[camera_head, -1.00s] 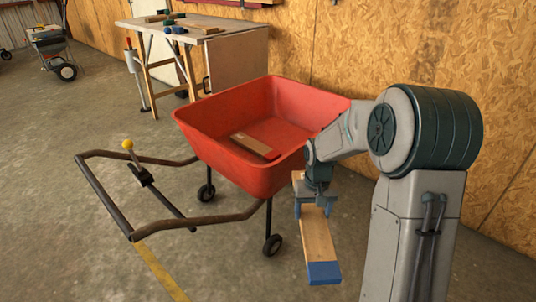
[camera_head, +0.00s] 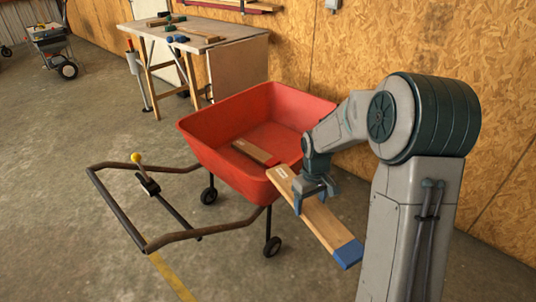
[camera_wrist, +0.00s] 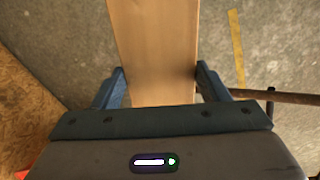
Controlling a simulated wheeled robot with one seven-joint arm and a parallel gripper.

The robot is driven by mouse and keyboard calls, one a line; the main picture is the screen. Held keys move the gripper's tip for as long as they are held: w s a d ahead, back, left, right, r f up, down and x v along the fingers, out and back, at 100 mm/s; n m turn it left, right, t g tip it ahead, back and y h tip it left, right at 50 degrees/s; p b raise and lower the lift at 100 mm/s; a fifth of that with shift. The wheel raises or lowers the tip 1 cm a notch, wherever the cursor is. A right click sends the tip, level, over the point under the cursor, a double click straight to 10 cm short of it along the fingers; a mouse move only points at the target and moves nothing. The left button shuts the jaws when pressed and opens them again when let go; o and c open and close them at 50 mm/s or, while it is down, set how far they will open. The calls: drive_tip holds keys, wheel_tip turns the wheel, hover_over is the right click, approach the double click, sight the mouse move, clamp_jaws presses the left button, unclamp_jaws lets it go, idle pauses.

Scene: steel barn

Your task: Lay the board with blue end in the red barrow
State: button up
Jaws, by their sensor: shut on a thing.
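The board with the blue end (camera_head: 326,222) is a light wooden plank held in my gripper (camera_head: 312,199). Its blue end points to the lower right, and its other end reaches to the barrow's near right rim in the picture. In the wrist view the board (camera_wrist: 155,50) runs between the two blue fingers of my gripper (camera_wrist: 160,85), which are shut on it. The red barrow (camera_head: 215,150) stands left of my gripper. Another board (camera_head: 256,152) with a dark red end lies inside the barrow.
A workbench (camera_head: 195,32) with tools and wood pieces on it stands behind the barrow. The barrow's handle frame (camera_head: 120,215) extends to the left over open concrete floor. A wheeled cart (camera_head: 50,42) stands far left. A chipboard wall (camera_head: 410,45) runs behind.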

drive_tip(key=n, duration=0.4)
drive_tip(key=f+n, duration=0.1)
drive_tip(key=n, duration=0.1)
drive_tip(key=shift+a, duration=0.35)
drive_tip(key=n, duration=0.6)
drive_tip(key=shift+a+f, duration=0.35)
drive_tip(key=shift+f, duration=0.05)
drive_tip(key=n, duration=0.4)
drive_tip(key=shift+a+f, duration=0.2)
drive_tip(key=n, duration=0.5)
drive_tip(key=shift+a+f+n, duration=0.3)
drive_tip(key=shift+f, duration=0.05)
